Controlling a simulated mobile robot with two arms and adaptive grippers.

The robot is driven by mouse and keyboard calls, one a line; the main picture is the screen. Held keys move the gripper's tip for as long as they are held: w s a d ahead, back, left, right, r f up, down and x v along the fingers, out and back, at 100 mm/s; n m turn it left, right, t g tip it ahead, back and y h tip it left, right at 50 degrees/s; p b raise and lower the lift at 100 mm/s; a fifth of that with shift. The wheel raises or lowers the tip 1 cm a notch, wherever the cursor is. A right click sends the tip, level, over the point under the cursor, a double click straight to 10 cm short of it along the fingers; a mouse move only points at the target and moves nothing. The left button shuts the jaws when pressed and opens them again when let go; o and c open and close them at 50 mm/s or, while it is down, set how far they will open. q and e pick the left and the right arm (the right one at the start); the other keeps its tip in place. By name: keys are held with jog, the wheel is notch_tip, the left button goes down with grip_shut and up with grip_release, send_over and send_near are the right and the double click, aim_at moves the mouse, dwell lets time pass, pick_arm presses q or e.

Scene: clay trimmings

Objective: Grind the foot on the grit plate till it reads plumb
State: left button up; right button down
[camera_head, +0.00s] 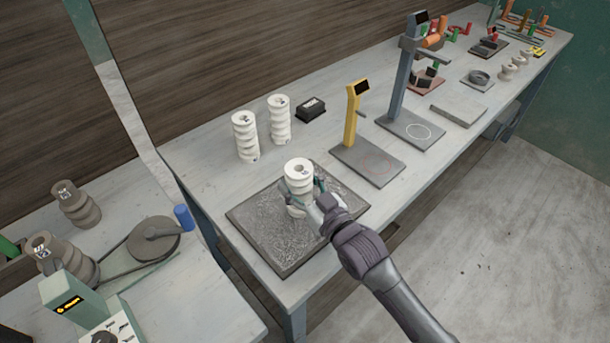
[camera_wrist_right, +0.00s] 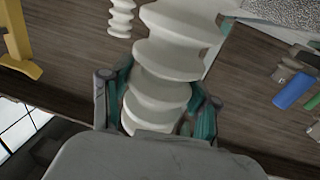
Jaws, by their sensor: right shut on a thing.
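A white ribbed clay piece (camera_head: 298,171) with a hole in its top is over the grit plate (camera_head: 262,249), roughly upright. I cannot tell whether its foot, hidden low down by my fingers, touches the plate. My right gripper (camera_head: 306,193) is shut around the piece's lower part. In the right wrist view the piece (camera_wrist_right: 168,50) sits between the teal-padded fingers of the gripper (camera_wrist_right: 163,103). A yellow stand (camera_head: 352,118) with a dark display rises from a grey base marked with a red circle. I can read no value there. My left gripper is not in view.
Two similar white pieces (camera_head: 245,137) (camera_head: 279,120) and a black block (camera_head: 311,109) stand behind the plate. A tall grey-blue stand (camera_head: 398,85) is farther right. A side bench at left holds brown ribbed pieces (camera_head: 75,203) and a grey wheel (camera_head: 153,240). The floor at right is open.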

jog(key=shift+s+a, duration=0.25)
jog(key=shift+a, duration=0.05)
jog(key=shift+s+a+r+p, duration=0.1)
jog(key=shift+s+a+p, duration=0.5)
jog(key=shift+s+a, duration=1.25)
jog(key=shift+w+d+f, duration=0.2)
jog(key=shift+w+d, duration=0.95)
